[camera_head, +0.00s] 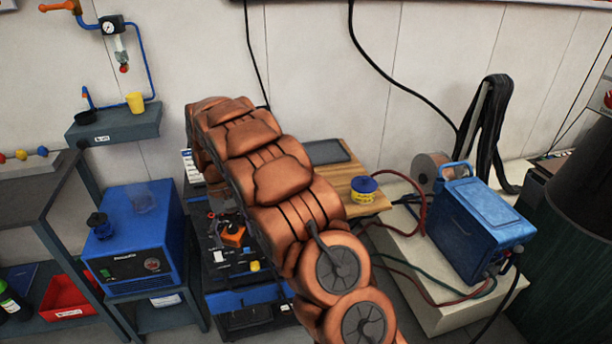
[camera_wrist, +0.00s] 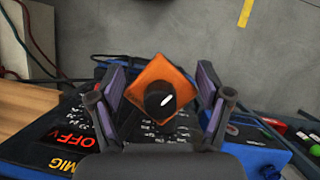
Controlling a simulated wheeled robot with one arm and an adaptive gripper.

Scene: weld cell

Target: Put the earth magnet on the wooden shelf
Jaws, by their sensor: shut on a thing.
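The earth magnet (camera_wrist: 160,78) is an orange, diamond-shaped block with a black round knob, seen in the wrist view. My gripper (camera_wrist: 160,88) is shut on it, with purple-padded fingers on its left and right sides. In the head view the magnet (camera_head: 234,236) shows below my arm, over the dark top of a blue machine. My arm hides most of my gripper there. I cannot tell whether the magnet touches the machine. The wooden shelf (camera_head: 372,203) is right of my arm in the head view, partly hidden by it; a wooden surface (camera_wrist: 25,112) shows at left in the wrist view.
A blue-and-yellow tin (camera_head: 364,189) and a grey tray (camera_head: 327,152) are on the wooden shelf, with some bare wood between. A red hose (camera_head: 414,193) and a blue welder box (camera_head: 482,225) stand to its right. The dark-topped machine (camera_wrist: 75,135) has raised knobs.

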